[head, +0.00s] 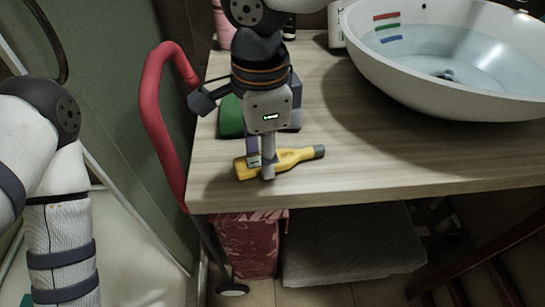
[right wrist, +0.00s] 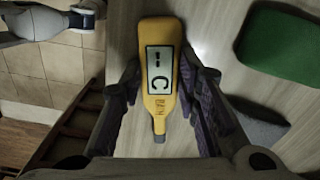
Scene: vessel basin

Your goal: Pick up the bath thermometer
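The bath thermometer (head: 297,158) is yellow and bottle-shaped with a grey tip. It lies on the wooden counter near its front left corner. My right gripper (head: 262,170) points down at its wide end and hides part of it. In the right wrist view the thermometer (right wrist: 161,70) shows its display with a "C" and lies between the two fingers of my right gripper (right wrist: 162,75). The fingers are apart, with a narrow gap showing on each side of it. My left arm shows at the left of the head view, but its gripper is out of view.
A white basin (head: 365,50) of water stands at the back right of the counter (head: 400,180). A green object (head: 231,117) is close behind the gripper and also shows in the right wrist view (right wrist: 280,45). A red rail (head: 153,105) runs beside the counter's left edge.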

